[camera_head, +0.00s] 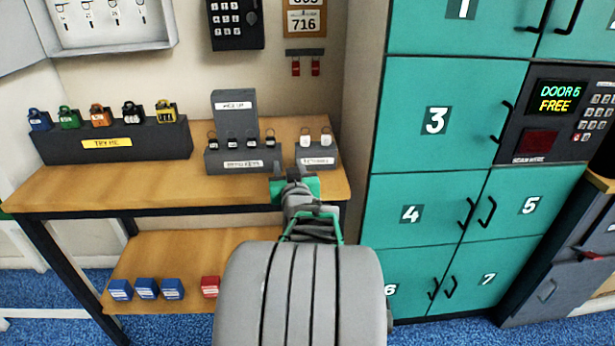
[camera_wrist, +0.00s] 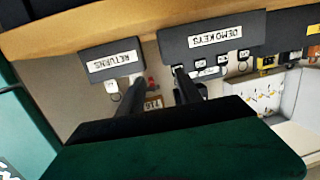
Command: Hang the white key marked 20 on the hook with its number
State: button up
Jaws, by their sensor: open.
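Two white-tagged keys (camera_head: 305,140) (camera_head: 326,138) stand in the grey returns block (camera_head: 318,160) at the right end of the shelf top; their numbers are too small to read. In the wrist view, which is upside down, one white tag (camera_wrist: 111,87) shows beside the returns block (camera_wrist: 113,62), and the other is partly hidden by a finger. The white key cabinet (camera_head: 165,38) is open at the upper left, with several keys on its hooks; hook numbers are unreadable. My gripper (camera_head: 292,178) is open and empty in front of the blocks; it also shows in the wrist view (camera_wrist: 160,88).
The demo keys block (camera_head: 215,161) with dark-tagged keys stands left of the returns block. A padlock stand (camera_head: 60,147) is further left. A keypad (camera_head: 237,24) and red tags (camera_head: 306,66) are on the wall. Green lockers (camera_head: 412,140) rise at the right.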

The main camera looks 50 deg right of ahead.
aim_at(305, 141)
jog(key=s+d+h, duration=0.1)
jog(key=d, duration=0.1)
jog(key=s+d+r+m+h, duration=0.1)
jog(key=s, duration=0.1)
jog(key=shift+s+d, duration=0.25)
jog(key=shift+d, duration=0.3)
jog(key=b+x, duration=0.1)
jog(key=x, duration=0.7)
jog(key=shift+w+d+f, duration=0.15)
jog(key=shift+w, duration=0.05)
jog(key=shift+w+d, duration=0.4)
jog(key=shift+d, duration=0.05)
jog(key=shift+b, duration=0.65)
jog(key=shift+c, duration=0.3)
jog(key=c, duration=0.8)
